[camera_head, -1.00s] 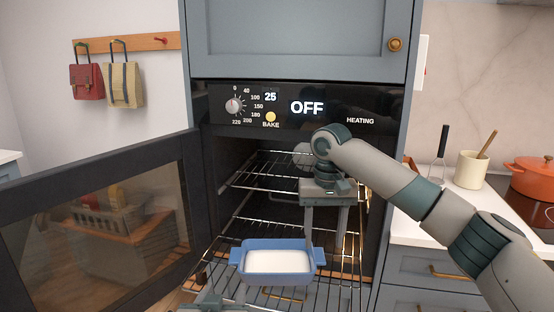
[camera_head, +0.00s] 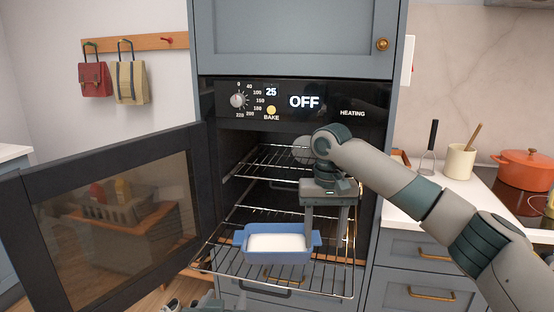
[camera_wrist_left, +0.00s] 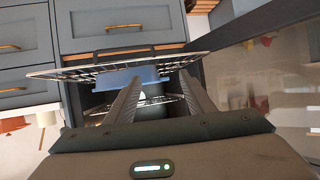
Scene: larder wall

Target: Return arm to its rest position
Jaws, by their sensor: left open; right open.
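My right arm reaches in from the right, and its open, empty gripper (camera_head: 325,238) points down in front of the oven cavity, just right of the blue dish. The blue baking dish (camera_head: 240,255), with white contents, sits on the pulled-out wire rack (camera_head: 325,283). My left gripper is barely visible at the bottom edge of the head view (camera_head: 205,303). In the left wrist view, its two fingers stand apart with nothing gripped (camera_wrist_left: 160,82). The rack (camera_wrist_left: 75,72) and blue dish (camera_wrist_left: 112,80) show beyond them. The oven display (camera_head: 304,102) reads OFF.
The oven door (camera_head: 110,220) hangs open on the left. A second rack (camera_head: 265,165) is higher inside the oven. The counter at right holds a cream utensil pot (camera_head: 460,162) and an orange pot (camera_head: 525,170). Drawers (camera_head: 425,255) lie below the counter.

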